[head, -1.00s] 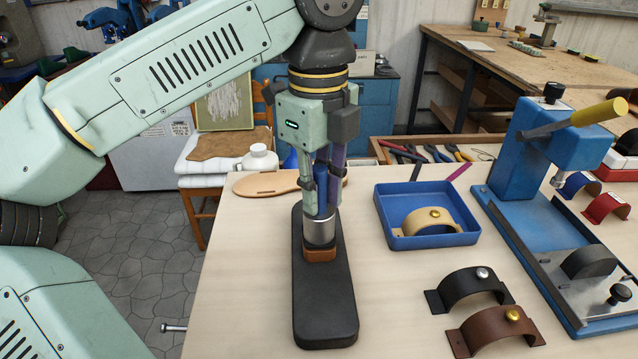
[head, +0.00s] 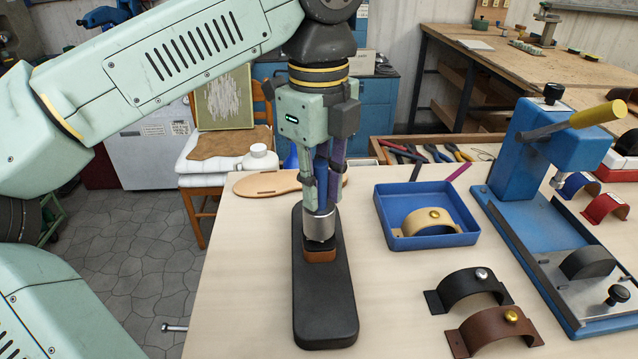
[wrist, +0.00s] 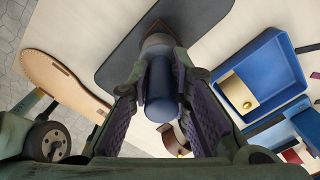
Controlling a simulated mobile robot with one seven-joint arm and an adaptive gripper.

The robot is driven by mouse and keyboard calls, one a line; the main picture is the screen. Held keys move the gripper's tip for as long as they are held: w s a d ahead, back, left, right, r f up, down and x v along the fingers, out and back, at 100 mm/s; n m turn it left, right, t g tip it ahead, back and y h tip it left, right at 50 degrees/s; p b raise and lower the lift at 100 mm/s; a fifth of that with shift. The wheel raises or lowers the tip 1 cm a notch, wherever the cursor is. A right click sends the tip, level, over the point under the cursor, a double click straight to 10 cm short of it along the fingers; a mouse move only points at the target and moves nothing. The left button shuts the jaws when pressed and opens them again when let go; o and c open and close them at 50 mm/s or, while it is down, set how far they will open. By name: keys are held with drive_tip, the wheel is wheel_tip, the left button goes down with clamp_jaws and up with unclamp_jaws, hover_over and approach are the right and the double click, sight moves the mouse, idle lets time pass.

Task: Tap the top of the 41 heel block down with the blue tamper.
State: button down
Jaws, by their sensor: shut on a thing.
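The blue tamper (head: 319,228) is upright in my gripper (head: 323,185), its metal head downward. In the wrist view my gripper (wrist: 160,82) is shut around the tamper's blue handle (wrist: 161,92). The brown heel block (head: 320,256) sits on the long black base (head: 325,312), directly under the tamper. A thin dark band shows between the metal head and the block, so the head seems slightly above it. In the wrist view the block is mostly hidden behind the tamper. No number is legible on the block.
A blue tray (head: 395,238) holding a tan strap stands to the right. Black (head: 470,290) and brown (head: 495,332) straps lie front right, near a blue lever press (head: 540,160). A tan sole (head: 265,184) lies behind the base. The table left of the base is clear.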

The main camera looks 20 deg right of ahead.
sight(319, 163)
drive_tip(key=shift+r+p, duration=0.3)
drive_tip(key=shift+r, duration=0.75)
wheel_tip(319, 163, up, 2)
drive_tip(key=shift+r+p, duration=0.15)
drive_tip(key=shift+p, duration=0.4)
drive_tip(key=shift+r, duration=0.85)
